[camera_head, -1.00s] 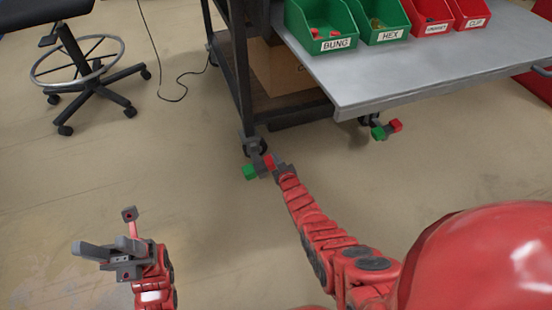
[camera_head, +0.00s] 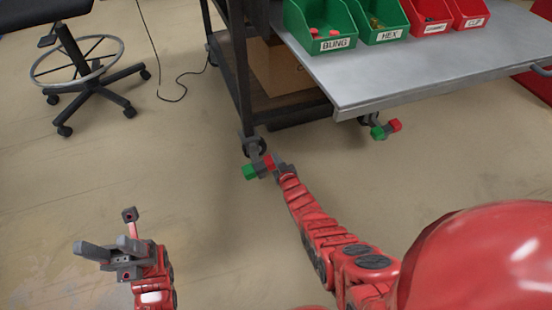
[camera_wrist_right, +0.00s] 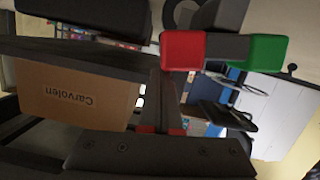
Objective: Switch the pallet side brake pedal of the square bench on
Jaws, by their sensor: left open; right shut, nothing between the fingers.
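The square bench (camera_head: 440,72) has a brake pedal (camera_head: 258,168) at its near left caster, with a green end on the left and a red end on the right. This pedal also shows large in the right wrist view (camera_wrist_right: 182,50), red on the left, green on the right. A second such pedal (camera_head: 386,129) is at the caster further right. My right gripper (camera_head: 279,164) is shut and empty, close beside the red end of the left pedal; I cannot tell whether they touch. My left gripper (camera_head: 112,250) is open and empty, low on the left.
Green and red bins (camera_head: 335,45) stand on the bench top. A cardboard box (camera_head: 285,70) sits on its lower shelf, near my right gripper in the right wrist view. A wheeled stool (camera_head: 88,85) is at the left. Floor between stool and bench is clear, apart from a cable.

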